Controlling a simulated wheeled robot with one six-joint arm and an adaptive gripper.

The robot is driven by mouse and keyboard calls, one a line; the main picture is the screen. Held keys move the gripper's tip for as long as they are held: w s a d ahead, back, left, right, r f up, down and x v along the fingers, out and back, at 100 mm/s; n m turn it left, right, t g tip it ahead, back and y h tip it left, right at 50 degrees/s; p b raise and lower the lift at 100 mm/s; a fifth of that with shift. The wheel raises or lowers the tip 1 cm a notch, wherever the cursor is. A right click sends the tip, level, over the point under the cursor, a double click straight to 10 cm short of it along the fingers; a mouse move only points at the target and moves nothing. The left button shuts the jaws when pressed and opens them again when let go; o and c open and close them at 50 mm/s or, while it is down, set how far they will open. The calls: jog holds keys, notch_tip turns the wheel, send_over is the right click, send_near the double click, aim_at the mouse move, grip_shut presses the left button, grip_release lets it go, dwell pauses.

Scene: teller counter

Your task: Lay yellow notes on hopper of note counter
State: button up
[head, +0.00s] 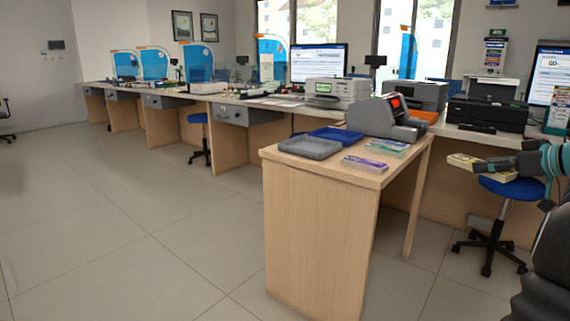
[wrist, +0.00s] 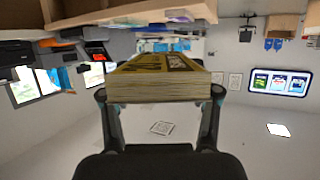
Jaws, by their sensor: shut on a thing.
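My gripper (head: 512,163) is at the right of the head view, shut on a thick bundle of yellow notes (head: 478,166). The bundle lies roughly flat in the air, above and in front of the blue stool. In the wrist view, which is upside down, the yellow notes (wrist: 160,82) sit between both fingers (wrist: 160,98). The note counter (head: 385,120) is a grey machine with a red display on the wooden side table, left of my gripper and well apart from it. Its hopper is hard to make out.
The wooden table (head: 318,184) also bears a grey tray (head: 310,147), a blue tray (head: 338,135), purple notes (head: 364,164) and green notes (head: 388,147). A blue stool (head: 513,189) stands below my gripper. A black printer (head: 487,114) is on the back counter. Open floor lies left.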

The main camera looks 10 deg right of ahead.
jog(key=w+a+f+m+h, duration=0.1)
jog(key=w+a+f, duration=0.25)
jog(key=f, duration=0.35)
jog(key=w+a+f+m+h, duration=0.1)
jog(key=w+a+f, duration=0.1)
jog(key=a+f, duration=0.35)
jog(key=w+a+f+m+h, duration=0.1)
jog(key=w+a+f, duration=0.2)
jog(key=f, duration=0.6)
jog(key=a+f+n+y, duration=0.1)
jog(key=a+f, duration=0.3)
jog(key=a, duration=0.4)
jog(key=w+a+f+n, duration=0.1)
jog(key=a+f, duration=0.4)
jog(key=a, duration=0.3)
jog(key=a+f+y, duration=0.1)
jog(key=a+f, duration=0.4)
jog(key=a, duration=0.4)
jog(key=shift+w+n+y, duration=0.15)
jog(key=shift+n+y, duration=0.15)
jog(key=shift+n, duration=0.1)
jog(key=a, duration=0.7)
jog(key=shift+a+r+y+p, duration=0.2)
jog(key=shift+r+y+p, duration=0.2)
jog(key=shift+r+p, duration=0.05)
